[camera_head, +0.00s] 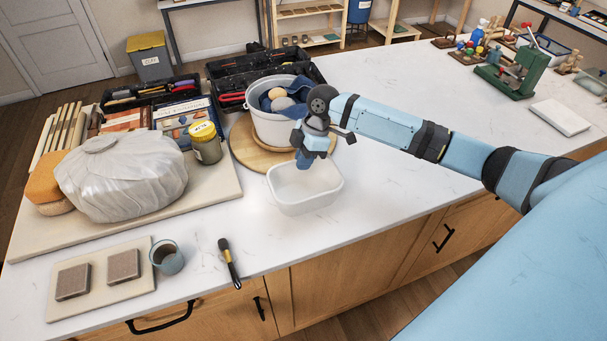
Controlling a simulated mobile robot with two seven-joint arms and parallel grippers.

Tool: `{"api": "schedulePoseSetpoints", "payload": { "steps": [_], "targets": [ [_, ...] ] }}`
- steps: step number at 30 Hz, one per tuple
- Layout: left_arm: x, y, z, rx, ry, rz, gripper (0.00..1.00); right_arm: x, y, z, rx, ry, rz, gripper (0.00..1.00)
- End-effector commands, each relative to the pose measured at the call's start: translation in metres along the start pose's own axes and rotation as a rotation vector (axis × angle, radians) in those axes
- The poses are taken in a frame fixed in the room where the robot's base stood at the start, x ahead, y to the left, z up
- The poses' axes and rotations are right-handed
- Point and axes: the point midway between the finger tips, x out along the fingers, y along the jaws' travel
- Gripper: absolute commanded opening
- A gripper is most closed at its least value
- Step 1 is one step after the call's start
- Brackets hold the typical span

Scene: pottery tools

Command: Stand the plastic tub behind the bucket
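The plastic tub (303,201), white, translucent and empty-looking, is upright on the white countertop near its front edge. The bucket (268,127), whitish with blue cloth and round pale items in it, stands on a round wooden board (245,150) behind the tub. My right gripper (304,162) points down at the tub's far rim, in front of the bucket. Its fingertips are small and partly hidden, so I cannot tell whether they are open or shut on the rim. My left gripper is out of view.
A plastic-wrapped lump (122,178) and a yellow-lidded jar (206,143) stand on a pale board at left. A black toolbox (228,70) is behind the bucket. A brush (229,262) lies in front. The counter right of the tub is clear beneath my arm.

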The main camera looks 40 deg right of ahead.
Motion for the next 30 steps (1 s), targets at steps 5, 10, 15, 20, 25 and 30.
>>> {"api": "schedulePoseSetpoints", "payload": {
  "steps": [5,10,15,20,25,30],
  "targets": [
    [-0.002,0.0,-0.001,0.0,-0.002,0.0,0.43,0.016,0.002,0.005,0.0,0.001,0.001,0.0],
    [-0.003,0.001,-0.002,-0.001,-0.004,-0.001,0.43,0.031,0.003,0.011,0.002,-0.001,-0.001,0.0],
    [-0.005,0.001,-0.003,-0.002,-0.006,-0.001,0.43,0.054,0.005,0.018,0.001,0.001,-0.001,0.0],
    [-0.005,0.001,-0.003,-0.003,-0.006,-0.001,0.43,0.058,0.006,0.02,-0.001,0.0,0.001,0.0],
    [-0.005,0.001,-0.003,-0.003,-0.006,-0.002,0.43,0.058,0.006,0.021,-0.001,-0.001,0.0,0.25],
    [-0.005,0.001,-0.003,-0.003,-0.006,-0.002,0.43,0.058,0.006,0.021,-0.001,-0.001,0.0,0.28]
  ]
}}
